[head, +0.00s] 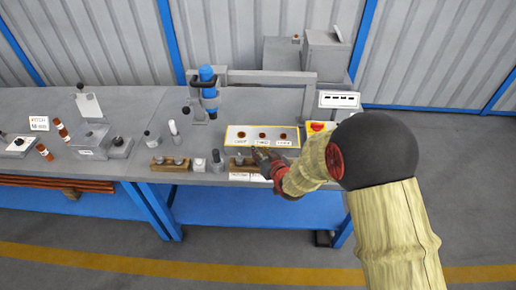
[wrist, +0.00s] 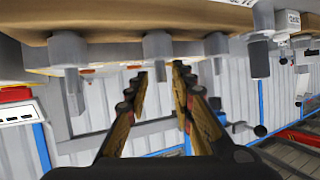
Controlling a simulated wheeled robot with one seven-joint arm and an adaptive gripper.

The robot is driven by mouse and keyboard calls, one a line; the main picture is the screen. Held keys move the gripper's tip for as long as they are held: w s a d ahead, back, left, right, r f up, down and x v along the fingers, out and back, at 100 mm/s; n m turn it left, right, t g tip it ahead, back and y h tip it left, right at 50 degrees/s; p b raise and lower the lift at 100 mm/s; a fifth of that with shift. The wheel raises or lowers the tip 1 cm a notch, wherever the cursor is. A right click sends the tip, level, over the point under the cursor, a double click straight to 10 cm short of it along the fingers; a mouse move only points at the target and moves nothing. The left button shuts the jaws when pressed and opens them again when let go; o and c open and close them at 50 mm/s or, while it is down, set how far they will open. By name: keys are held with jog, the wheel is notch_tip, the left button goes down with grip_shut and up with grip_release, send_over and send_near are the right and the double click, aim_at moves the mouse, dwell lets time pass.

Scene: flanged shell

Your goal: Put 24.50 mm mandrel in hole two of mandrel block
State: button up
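Two wooden blocks with grey metal cylinders stand at the bench's front edge: a left block (head: 158,167) and a right block (head: 232,169), the latter partly hidden by my gripper. I cannot tell which cylinder is the 24.50 mm mandrel or which hole is hole two; the labels are too small to read. My gripper (head: 258,153) is at the right block's right end. In the wrist view, my gripper (wrist: 160,70) has its fingers apart with nothing visibly held. A wooden block (wrist: 110,22) spans the top, inverted, with a grey cylinder (wrist: 158,45) near the fingertips.
A yellow-edged panel (head: 262,144) with several round spots lies behind my gripper. Small cylinders (head: 217,160) stand between the blocks. A blue-topped device (head: 208,90) and grey frame (head: 262,77) rise behind. A red button on a yellow box (head: 317,127) is to the right.

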jog(key=p+v, duration=0.2)
jog(key=v, duration=0.6)
jog(key=shift+s, duration=0.2)
jog(key=s+d+r+m+g+h, duration=0.1)
jog(key=s+d+r+h, duration=0.1)
jog(key=s+d+r, duration=0.35)
jog(key=s+d+r+m+g+h, duration=0.1)
jog(key=s+d+r+g+h, duration=0.15)
jog(key=d+r, duration=0.6)
jog(key=s+d+r+g, duration=0.1)
jog(key=s+r, duration=0.3)
jog(key=s, duration=0.7)
jog(key=s+r+m+g, duration=0.1)
jog(key=s+r+g, duration=0.1)
jog(key=s, duration=0.9)
jog(key=shift+d+r, duration=0.4)
jog(key=shift+r, duration=0.5)
jog(key=shift+s+h, duration=0.1)
jog(key=shift+h, duration=0.15)
